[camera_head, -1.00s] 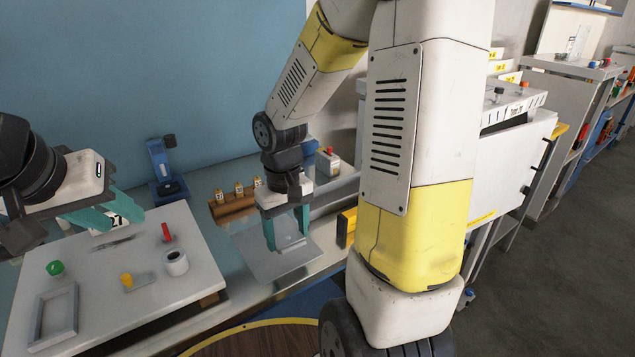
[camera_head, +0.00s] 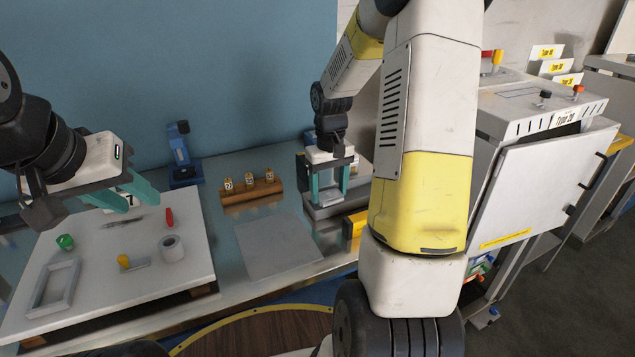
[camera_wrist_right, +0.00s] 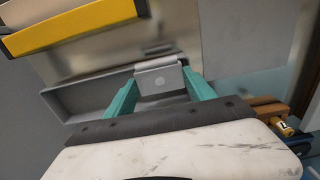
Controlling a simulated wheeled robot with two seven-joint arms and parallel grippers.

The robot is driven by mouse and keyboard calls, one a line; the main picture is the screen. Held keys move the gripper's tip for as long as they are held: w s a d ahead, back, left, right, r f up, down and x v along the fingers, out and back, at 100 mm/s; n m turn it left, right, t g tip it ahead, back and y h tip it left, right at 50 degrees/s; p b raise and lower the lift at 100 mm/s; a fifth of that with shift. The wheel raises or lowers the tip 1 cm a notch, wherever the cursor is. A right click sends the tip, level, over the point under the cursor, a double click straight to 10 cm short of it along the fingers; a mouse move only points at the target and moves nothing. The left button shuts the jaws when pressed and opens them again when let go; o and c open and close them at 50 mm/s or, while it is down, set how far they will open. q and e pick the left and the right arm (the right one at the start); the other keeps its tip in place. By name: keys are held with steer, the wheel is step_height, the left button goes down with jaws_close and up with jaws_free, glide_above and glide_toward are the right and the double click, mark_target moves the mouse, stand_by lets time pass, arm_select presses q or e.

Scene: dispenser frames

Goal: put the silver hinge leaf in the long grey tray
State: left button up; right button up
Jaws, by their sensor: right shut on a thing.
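My right gripper (camera_head: 330,194) is shut on the silver hinge leaf (camera_wrist_right: 160,79), a small bent plate with a hole. In the right wrist view the leaf sits between the teal fingers, in front of the long grey tray (camera_wrist_right: 78,92). In the head view this gripper is at the tray (camera_head: 322,212), beyond the right side of the grey mat. I cannot tell whether the leaf touches the tray. My left gripper (camera_head: 122,203) is open, over the back left of the white board.
The grey mat (camera_head: 275,247) is bare. A wooden block with numbered pegs (camera_head: 250,193) stands behind it. A yellow-edged block (camera_head: 355,228) is near the tray. The white board (camera_head: 190,262) holds a tape roll (camera_head: 172,248), a grey frame (camera_head: 55,287) and small parts.

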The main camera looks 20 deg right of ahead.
mark_target(332, 194)
steer(key=w+d, duration=0.2)
steer(key=shift+w+f, duration=0.15)
steer(key=shift+w, duration=0.2)
steer(key=shift+f, duration=1.75)
steer(key=shift+f, duration=0.1)
steer(key=o, duration=1.5)
steer(key=shift+c, duration=0.2)
